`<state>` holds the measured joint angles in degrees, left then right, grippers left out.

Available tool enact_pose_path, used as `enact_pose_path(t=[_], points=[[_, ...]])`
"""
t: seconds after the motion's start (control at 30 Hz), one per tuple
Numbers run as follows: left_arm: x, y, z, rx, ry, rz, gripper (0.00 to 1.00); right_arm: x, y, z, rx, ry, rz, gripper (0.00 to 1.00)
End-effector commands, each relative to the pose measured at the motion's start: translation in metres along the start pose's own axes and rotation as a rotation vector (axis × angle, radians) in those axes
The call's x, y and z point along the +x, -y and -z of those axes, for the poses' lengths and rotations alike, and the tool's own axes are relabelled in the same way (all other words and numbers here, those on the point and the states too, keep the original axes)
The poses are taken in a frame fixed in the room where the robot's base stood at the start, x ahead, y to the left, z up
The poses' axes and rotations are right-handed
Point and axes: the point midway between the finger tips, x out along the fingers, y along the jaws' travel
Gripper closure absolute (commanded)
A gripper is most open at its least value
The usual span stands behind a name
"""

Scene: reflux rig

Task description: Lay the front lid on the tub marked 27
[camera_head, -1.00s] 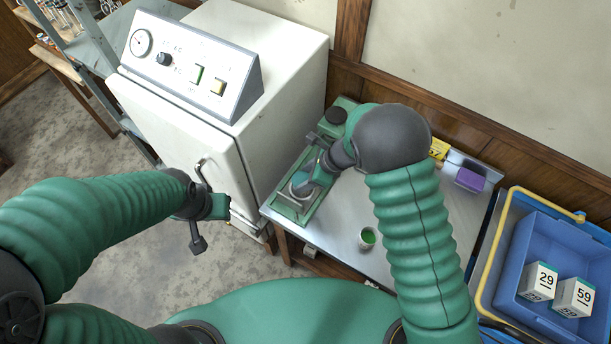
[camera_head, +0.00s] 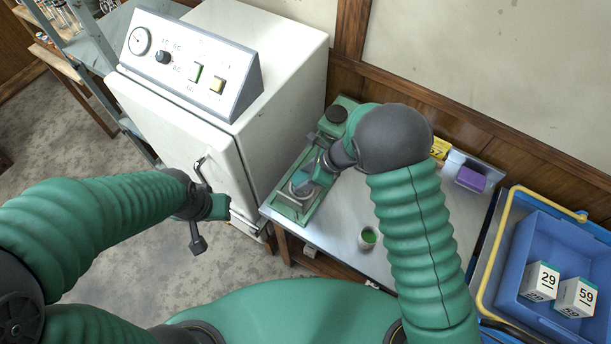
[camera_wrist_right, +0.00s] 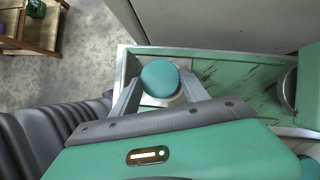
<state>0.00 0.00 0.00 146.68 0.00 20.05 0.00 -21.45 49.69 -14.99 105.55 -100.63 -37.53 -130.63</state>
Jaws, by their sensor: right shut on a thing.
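My right gripper (camera_head: 301,183) reaches down over the near end of the green tray (camera_head: 318,206) on the metal table. In the right wrist view the right gripper (camera_wrist_right: 160,88) is shut on a round teal piece, which I take to be the front lid (camera_wrist_right: 160,76). A pale rim shows under it; whether it is lifted clear of the tray I cannot tell.
A yellow marker (camera_head: 439,148) and a purple block (camera_head: 469,179) are at the table's back. A blue crate (camera_head: 520,310) holds boxes marked 29 and 59. The white cabinet (camera_head: 250,75) borders the tray's left side.

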Motion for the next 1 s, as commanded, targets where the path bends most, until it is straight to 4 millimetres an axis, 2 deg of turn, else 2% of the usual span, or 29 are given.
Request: enact_pose_path(t=[0.13, 0.17, 0.33, 0.57, 0.7, 1.0], points=[[-0.0001, 0.0000, 0.0000, 0.000, 0.000, 0.000, 0.69, -0.0002, 0.0000, -0.0001, 0.000, 0.000, 0.000, 0.85], [-0.0001, 0.0000, 0.0000, 0.000, 0.000, 0.000, 0.69, -0.0001, -0.0001, -0.0001, 0.000, 0.000, 0.000, 0.45], [-0.0001, 0.0000, 0.0001, 0.000, 0.000, 0.000, 0.69, -0.0001, 0.0000, 0.0000, 0.000, 0.000, 0.000, 0.22], [-0.0001, 0.0000, 0.0000, 0.000, 0.000, 0.000, 0.69, 0.0000, 0.0000, 0.0000, 0.000, 0.000, 0.000, 0.22], [-0.0001, 0.0000, 0.0000, 0.000, 0.000, 0.000, 0.69, 0.0000, -0.0001, 0.0000, 0.000, 0.000, 0.000, 0.04], [-0.0024, 0.0000, 0.0005, 0.000, 0.000, 0.000, 0.69, -0.0022, -0.0007, -0.0014, 0.000, 0.000, -0.001, 0.04]])
